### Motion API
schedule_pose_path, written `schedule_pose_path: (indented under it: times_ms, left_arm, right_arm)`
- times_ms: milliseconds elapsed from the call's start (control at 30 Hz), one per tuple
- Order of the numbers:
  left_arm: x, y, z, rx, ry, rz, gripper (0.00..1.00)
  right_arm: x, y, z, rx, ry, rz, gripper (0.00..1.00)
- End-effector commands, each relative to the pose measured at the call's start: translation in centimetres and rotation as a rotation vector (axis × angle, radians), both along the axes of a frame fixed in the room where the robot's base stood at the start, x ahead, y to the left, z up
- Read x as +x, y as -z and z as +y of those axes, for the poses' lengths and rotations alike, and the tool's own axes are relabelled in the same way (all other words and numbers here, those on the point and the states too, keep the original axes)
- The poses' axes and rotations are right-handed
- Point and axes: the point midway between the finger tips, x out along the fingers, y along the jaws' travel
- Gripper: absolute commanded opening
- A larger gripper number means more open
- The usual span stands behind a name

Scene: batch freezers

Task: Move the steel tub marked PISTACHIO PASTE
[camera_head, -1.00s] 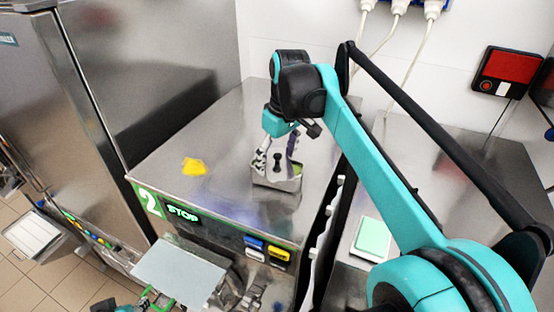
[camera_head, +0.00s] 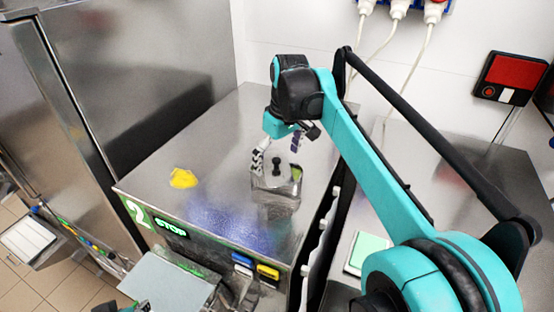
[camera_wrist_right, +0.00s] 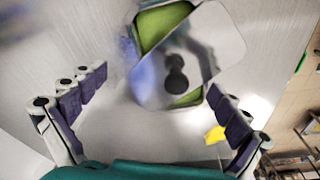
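A small steel tub (camera_head: 272,182) with green content stands on the steel top of machine 2. In the right wrist view the tub (camera_wrist_right: 205,60) shows green on two sides of a steel lid-like piece with a black knob (camera_wrist_right: 176,78). I cannot read any marking on it. My right gripper (camera_head: 277,155) is above and just behind the tub. Its fingers are spread apart in the wrist view (camera_wrist_right: 160,82), with nothing held between them. Only a sliver of what may be my left arm shows at the bottom left edge of the head view; its fingers are not visible.
A yellow piece (camera_head: 184,178) lies on the machine top, left of the tub. A tall steel cabinet (camera_head: 135,75) stands at the left. A grey plate (camera_head: 168,283) sits low in front. A pale green-topped block (camera_head: 368,252) lies on the right-hand counter.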

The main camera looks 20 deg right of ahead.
Motion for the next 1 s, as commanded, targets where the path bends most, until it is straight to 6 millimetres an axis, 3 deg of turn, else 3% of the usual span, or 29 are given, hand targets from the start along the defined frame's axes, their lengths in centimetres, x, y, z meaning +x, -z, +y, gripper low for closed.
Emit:
schedule_pose_path:
  times_ms: [267, 700, 1000]
  left_arm:
    - [0.0, 0.0, 0.0, 0.000, 0.000, 0.000, 0.40]
    - [0.0, -0.1, 0.0, 0.000, 0.000, 0.000, 0.40]
    - [0.0, -0.1, 0.0, 0.000, 0.000, 0.000, 0.40]
  right_arm:
    - [-0.1, -0.9, 0.0, 0.002, -0.001, 0.001, 1.00]
    - [-1.0, -9.3, -0.7, 0.002, 0.001, 0.002, 1.00]
    - [-1.3, -11.7, -0.9, 0.002, 0.001, 0.003, 1.00]
